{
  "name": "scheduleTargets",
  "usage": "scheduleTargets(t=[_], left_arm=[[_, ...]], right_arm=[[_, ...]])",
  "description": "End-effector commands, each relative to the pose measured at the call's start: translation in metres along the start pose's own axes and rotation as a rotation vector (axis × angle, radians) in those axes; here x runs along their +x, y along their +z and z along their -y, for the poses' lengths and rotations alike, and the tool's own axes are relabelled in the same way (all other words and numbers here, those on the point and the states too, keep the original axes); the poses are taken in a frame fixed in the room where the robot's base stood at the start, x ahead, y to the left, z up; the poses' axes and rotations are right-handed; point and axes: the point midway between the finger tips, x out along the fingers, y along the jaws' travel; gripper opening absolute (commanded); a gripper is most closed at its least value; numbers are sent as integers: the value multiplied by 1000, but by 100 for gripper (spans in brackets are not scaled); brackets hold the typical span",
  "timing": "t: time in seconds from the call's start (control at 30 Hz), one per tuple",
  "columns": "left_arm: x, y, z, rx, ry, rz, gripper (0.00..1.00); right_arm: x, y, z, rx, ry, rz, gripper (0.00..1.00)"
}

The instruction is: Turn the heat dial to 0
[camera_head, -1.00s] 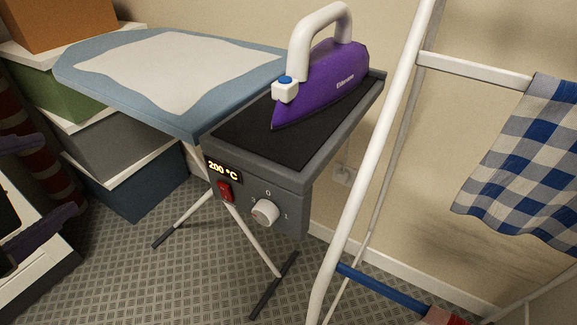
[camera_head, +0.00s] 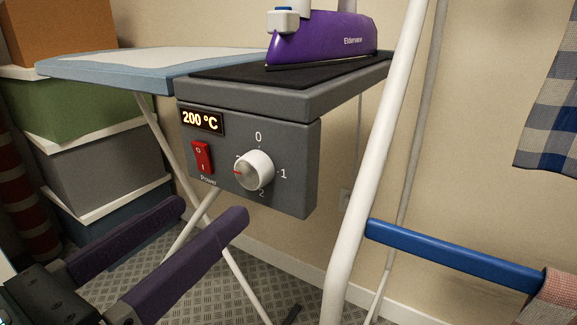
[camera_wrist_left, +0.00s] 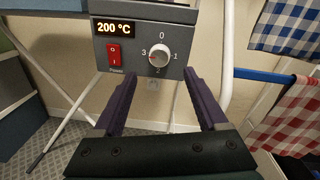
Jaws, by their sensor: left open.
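The heat dial (camera_head: 253,170) is a round white knob on the front of a grey control box (camera_head: 300,150). Marks 0, 1 and 2 show around it, with 0 at the top. A red mark on its face points left, where the wrist view shows the 3. The dial also shows in the left wrist view (camera_wrist_left: 158,54). The display (camera_head: 201,121) reads 200 °C. My left gripper (camera_head: 212,213) is open and empty, below and in front of the box. In the left wrist view its purple fingers (camera_wrist_left: 154,78) point toward the dial, apart from it. My right gripper is out of view.
A red power switch (camera_head: 202,157) sits left of the dial. A purple iron (camera_head: 320,40) stands on the box top, beside the ironing board (camera_head: 100,68). A white drying rack (camera_head: 375,150) stands close on the right. Stacked boxes (camera_head: 90,165) fill the left.

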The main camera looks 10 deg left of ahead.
Motion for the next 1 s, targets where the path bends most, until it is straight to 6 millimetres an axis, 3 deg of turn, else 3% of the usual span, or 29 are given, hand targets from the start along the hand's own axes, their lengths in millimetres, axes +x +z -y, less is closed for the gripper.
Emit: scheduleTargets(t=[0.1, 0.33, 0.77, 1.0], left_arm=[[23, 6, 1, -2, 2, 4, 75], [57, 2, 0, -2, 2, 3, 75], [68, 0, 0, -3, 2, 1, 75], [67, 0, 0, -3, 2, 1, 48]], right_arm=[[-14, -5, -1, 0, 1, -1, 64], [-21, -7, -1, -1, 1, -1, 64], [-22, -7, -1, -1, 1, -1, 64], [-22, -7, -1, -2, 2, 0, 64]])
